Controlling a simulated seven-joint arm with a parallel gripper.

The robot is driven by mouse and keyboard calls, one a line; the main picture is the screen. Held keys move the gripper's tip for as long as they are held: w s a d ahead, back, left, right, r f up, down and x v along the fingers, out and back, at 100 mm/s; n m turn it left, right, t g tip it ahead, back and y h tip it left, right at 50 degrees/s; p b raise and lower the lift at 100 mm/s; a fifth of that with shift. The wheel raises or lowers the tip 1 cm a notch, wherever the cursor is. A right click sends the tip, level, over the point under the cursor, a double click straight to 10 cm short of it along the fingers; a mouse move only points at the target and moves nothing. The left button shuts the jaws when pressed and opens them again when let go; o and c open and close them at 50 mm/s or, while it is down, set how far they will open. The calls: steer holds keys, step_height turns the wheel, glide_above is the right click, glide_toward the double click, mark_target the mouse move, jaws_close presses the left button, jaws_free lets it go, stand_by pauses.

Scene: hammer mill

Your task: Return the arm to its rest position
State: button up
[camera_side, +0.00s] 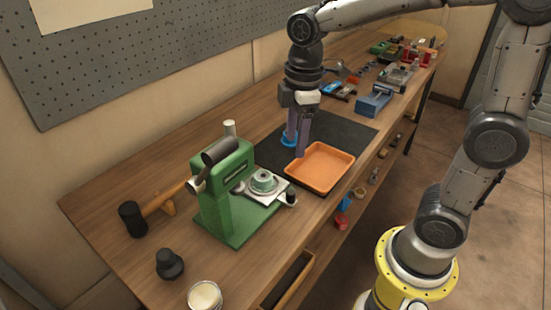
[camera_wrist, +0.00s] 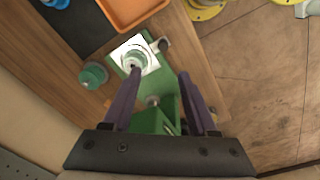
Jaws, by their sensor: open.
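My gripper (camera_side: 297,148) hangs from my arm, fingers pointing down, over the black mat (camera_side: 350,128) on the workbench. Its two purple fingers are apart, and nothing shows held between them. In the side view it appears beside the orange tray (camera_side: 320,181), with a blue ring (camera_side: 287,141) partly hidden behind a finger. I cannot tell its height over the mat. In the wrist view the spread fingers (camera_wrist: 160,80) frame part of the green mill (camera_wrist: 152,119). The mill (camera_side: 211,203) also stands left of the tray in the side view.
A hammer (camera_side: 132,219), a black knob-like piece (camera_side: 169,264) and a pale-filled jar (camera_side: 205,297) are near the mill. A blue block (camera_side: 374,100) and other tools stand farther along the bench. The pegboard wall (camera_side: 110,55) runs behind. A teal round piece (camera_wrist: 93,75) shows in the wrist view.

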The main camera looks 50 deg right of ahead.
steer(key=s+d+r+m+t, duration=0.1)
steer(key=s+m+t, duration=0.3)
steer(key=s+m, duration=0.6)
steer(key=s+r, duration=0.1)
steer(key=s, duration=0.3)
steer(key=shift+s+d+m+t, duration=0.2)
steer(key=shift+d+m+t, duration=0.1)
steer(key=shift+d+t, duration=0.1)
